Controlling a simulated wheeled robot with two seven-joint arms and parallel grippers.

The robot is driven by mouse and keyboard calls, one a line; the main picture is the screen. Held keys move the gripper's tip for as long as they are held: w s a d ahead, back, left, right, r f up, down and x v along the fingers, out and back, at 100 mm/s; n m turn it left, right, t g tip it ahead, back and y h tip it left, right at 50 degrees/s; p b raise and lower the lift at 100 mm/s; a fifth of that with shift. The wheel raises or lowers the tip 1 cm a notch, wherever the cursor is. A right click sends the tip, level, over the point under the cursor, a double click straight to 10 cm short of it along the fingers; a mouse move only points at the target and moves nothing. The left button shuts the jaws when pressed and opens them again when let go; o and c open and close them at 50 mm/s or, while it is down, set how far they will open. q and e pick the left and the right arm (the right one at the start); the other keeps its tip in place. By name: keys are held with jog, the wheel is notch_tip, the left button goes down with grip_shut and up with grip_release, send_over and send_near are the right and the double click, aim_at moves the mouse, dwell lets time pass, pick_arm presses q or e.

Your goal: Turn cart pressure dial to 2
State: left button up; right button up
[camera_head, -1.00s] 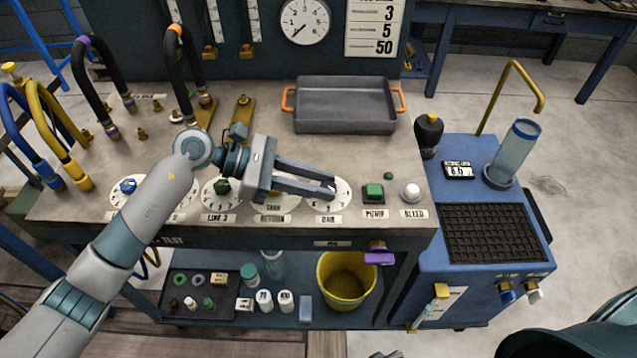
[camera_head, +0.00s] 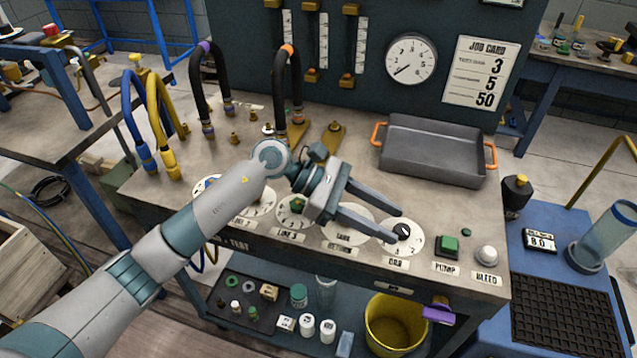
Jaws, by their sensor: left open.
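A white round dial (camera_head: 413,242) with a black knob (camera_head: 403,230) lies at the right end of the row of dials on the bench top. A label below it seems to read CAR or similar, and its scale figures are too small to read. My left gripper (camera_head: 396,226) reaches in from the left over the dial row. It is open and empty, with its two fingertips spread at the left side of the black knob. Whether a finger touches the knob, I cannot tell. My right gripper is not in view.
Right of the dial are a green PUMP button (camera_head: 447,245) and a white BLEED knob (camera_head: 486,255). A grey tray (camera_head: 435,150) with orange handles lies behind. A blue cart (camera_head: 550,263) stands at right with a small display (camera_head: 540,239). A gauge (camera_head: 411,60) hangs behind.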

pick_arm(q)
jog(key=b+v, duration=0.1)
jog(key=v, duration=0.3)
jog(key=shift+w+a, duration=0.15)
jog(key=shift+a, duration=0.3)
jog(key=b+v, duration=0.2)
jog(key=v, duration=0.8)
jog(key=shift+a+r, duration=0.15)
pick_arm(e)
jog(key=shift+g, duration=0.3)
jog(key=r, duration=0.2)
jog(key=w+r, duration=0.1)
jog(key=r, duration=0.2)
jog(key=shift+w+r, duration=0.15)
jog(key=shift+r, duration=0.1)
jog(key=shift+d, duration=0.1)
